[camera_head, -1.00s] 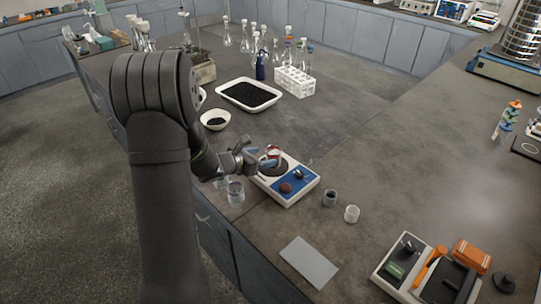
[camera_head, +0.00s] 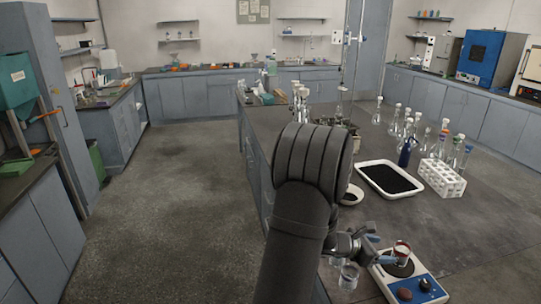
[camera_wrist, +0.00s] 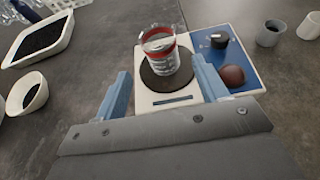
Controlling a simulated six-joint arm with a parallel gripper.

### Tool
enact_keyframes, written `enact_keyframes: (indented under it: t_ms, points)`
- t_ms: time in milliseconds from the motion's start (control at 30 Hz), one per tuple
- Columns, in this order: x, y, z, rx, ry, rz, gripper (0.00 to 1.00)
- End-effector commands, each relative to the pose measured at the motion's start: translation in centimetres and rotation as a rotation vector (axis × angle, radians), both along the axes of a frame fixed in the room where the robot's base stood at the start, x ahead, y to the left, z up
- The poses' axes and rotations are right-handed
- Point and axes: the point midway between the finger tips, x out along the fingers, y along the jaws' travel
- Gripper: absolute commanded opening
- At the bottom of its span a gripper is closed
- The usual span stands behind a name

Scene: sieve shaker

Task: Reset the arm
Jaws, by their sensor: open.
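My gripper (camera_wrist: 166,88) is open, with its two blue fingers apart in the wrist view. In the head view my gripper (camera_head: 382,252) is at the lower right, beside the small blue-and-white device. A clear cup with a red band (camera_wrist: 160,55) stands upright on the device's dark round plate (camera_wrist: 165,82), beyond and between the fingertips. The cup also shows in the head view (camera_head: 402,249). I see a gap between the cup and the fingers. The device (camera_head: 424,283) has a dark knob (camera_wrist: 219,40) and a brown-red knob (camera_wrist: 232,76).
A white tray of black grains (camera_head: 390,180), a white bowl (camera_wrist: 26,92) and a white rack (camera_head: 441,178) stand on the bench. Flasks stand behind them. A clear beaker (camera_head: 348,275) is left of the device. Two small cups (camera_wrist: 270,33) (camera_wrist: 309,26) stand right of it.

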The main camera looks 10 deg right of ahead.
Motion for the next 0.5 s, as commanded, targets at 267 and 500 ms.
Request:
enact_keyframes:
  t_ms: [267, 500]
  points:
    - [-0.1, -5.2, -2.2, 0.001, 0.0, -0.003, 0.66]
    - [-0.1, -9.3, -4.3, 0.002, 0.001, -0.001, 0.66]
